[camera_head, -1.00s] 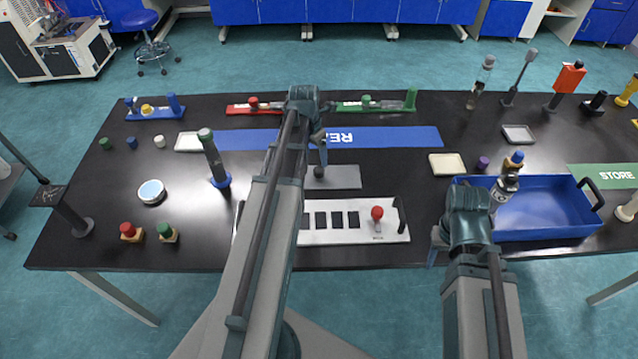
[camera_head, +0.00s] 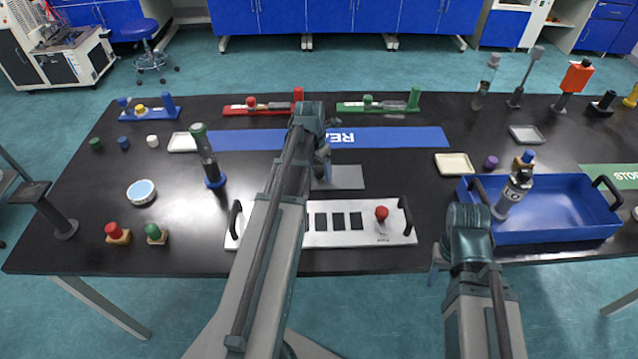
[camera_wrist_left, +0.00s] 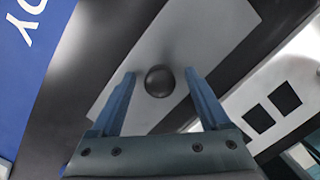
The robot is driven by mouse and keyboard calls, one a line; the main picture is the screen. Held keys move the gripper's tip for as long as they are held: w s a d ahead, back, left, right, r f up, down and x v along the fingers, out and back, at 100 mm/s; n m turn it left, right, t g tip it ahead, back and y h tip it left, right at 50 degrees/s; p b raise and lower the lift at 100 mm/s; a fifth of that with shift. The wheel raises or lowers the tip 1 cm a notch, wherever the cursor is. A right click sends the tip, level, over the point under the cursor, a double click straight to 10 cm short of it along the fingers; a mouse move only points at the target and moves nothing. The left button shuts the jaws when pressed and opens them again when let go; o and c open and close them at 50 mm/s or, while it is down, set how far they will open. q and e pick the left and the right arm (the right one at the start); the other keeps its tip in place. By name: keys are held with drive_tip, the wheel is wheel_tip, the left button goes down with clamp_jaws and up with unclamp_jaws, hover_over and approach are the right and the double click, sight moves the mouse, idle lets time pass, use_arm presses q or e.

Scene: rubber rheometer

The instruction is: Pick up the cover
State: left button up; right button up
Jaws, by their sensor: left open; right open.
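The cover appears to be a flat grey plate (camera_head: 348,178) with a round black knob, lying on the black table behind the white panel. In the left wrist view the grey plate (camera_wrist_left: 190,50) and its dark knob (camera_wrist_left: 159,81) show clearly. My left gripper (camera_wrist_left: 158,78) is open, with the knob between its fingertips in that picture and a gap on each side. In the head view my left gripper (camera_head: 322,168) is over the plate's left part and hides the knob. My right gripper (camera_head: 436,264) is open, low by the table's front edge, largely hidden by its arm.
A white panel (camera_head: 285,239) with black handles, dark squares and a red knob is just in front of the plate. A blue strip (camera_head: 400,138) runs behind.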

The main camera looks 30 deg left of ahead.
sight(319, 169)
use_arm(q)
drive_tip(key=shift+f, duration=0.1)
clamp_jaws()
idle(0.4)
wheel_tip(319, 169, up, 10)
drive_tip(key=p, duration=1)
